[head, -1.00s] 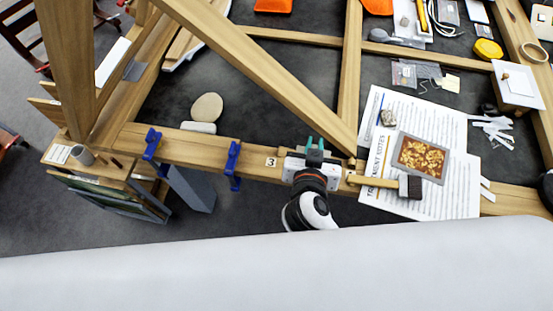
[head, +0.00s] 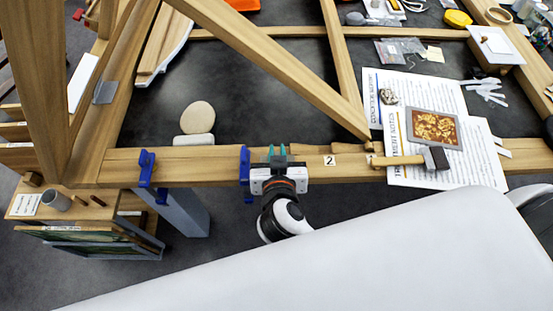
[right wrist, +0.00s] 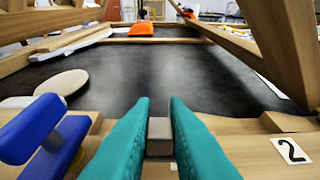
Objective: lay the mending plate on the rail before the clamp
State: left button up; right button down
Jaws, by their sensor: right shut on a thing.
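The wooden rail (head: 215,172) runs across the head view. Two blue clamps sit on it: one at the left (head: 146,168) and one nearer the middle (head: 245,168). My right gripper (head: 277,152) is over the rail just right of the nearer clamp. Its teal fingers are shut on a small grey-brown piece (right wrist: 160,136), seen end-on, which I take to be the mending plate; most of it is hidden. In the right wrist view, a blue clamp (right wrist: 42,130) stands close left of the fingers, apart from them. My left gripper is not in view.
A card marked 2 (head: 330,160) is on the rail right of my gripper. A wooden-handled tool (head: 400,160) reaches over the rail from the printed sheets (head: 470,150). A pale round disc (head: 198,116) lies behind the rail. A diagonal beam (head: 270,65) rises behind my gripper.

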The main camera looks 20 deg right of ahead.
jog(key=shift+f, duration=1.4)
jog(key=c, duration=1.4)
grip_release()
jog(key=shift+f, duration=0.15)
